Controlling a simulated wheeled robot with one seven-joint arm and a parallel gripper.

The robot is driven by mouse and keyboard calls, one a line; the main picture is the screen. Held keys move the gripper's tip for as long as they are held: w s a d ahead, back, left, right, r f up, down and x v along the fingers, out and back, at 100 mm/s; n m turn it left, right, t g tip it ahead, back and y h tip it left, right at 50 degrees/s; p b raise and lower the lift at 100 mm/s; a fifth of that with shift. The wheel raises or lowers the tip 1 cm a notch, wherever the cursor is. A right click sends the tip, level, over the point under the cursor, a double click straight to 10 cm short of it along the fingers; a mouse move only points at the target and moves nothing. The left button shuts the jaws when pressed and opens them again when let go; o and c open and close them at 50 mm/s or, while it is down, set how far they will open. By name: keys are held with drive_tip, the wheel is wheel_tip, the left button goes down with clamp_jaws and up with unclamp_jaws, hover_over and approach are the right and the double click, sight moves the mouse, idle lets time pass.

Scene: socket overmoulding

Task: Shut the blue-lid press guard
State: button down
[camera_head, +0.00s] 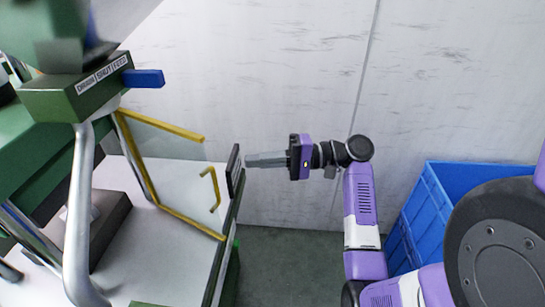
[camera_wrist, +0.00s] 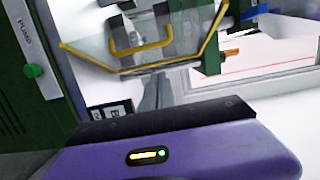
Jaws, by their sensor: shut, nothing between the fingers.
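The press guard (camera_head: 180,221) is a clear panel with a yellow frame and a yellow handle (camera_head: 214,190). In the head view it stands out at an angle from the green press on the left, seemingly open. The guard also shows in the wrist view (camera_wrist: 160,70), ahead of my gripper, with its handle (camera_wrist: 128,46) near the top. My gripper (camera_head: 248,160) is shut and empty, pointing left, just right of the guard and apart from the handle. Its tips are close to a dark upright plate (camera_head: 235,172) at the table edge. I cannot make out a blue lid.
A green valve box (camera_head: 80,95) with a blue lever (camera_head: 144,78) and a grey pipe (camera_head: 78,210) stand at the left. A blue crate (camera_head: 430,195) is at the right. A white wall closes the back. Floor shows between table and crate.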

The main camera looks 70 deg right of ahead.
drive_tip(key=w+a+p, duration=0.1)
drive_tip(key=w+a, duration=0.3)
drive_tip(key=a, duration=0.1)
drive_tip(key=shift+a, duration=0.3)
drive_tip(key=shift+a, duration=0.1)
